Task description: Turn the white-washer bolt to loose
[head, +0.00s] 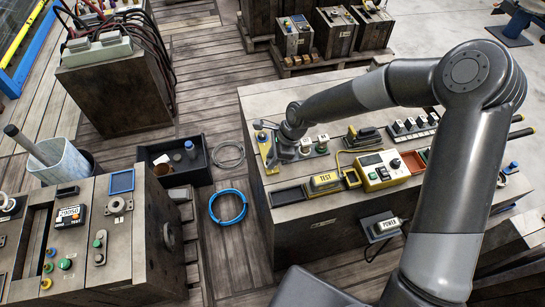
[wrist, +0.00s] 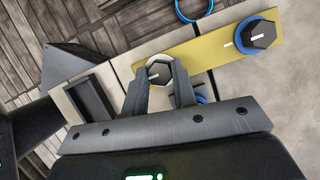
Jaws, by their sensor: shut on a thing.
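The white-washer bolt (wrist: 158,71) has a dark hex head with a pale washer edge and sits at the near end of a yellow plate in the wrist view. My gripper (wrist: 161,78) is shut on it, one finger on each side of the head. A short white mark shows on the head's left part, partly hidden. A second dark hex bolt with a blue washer (wrist: 256,34) sits on the same plate, upper right, apart from my gripper. In the head view the yellow plate (head: 264,146) lies at the bench's left end, and my wrist hides the held bolt.
On the bench (head: 262,95), a yellow box with knobs (head: 381,171), a yellow TEST block (head: 325,181) and small buttons stand right of my gripper. A black bin (head: 196,172) and blue hose ring (head: 228,207) lie on the floor to the left.

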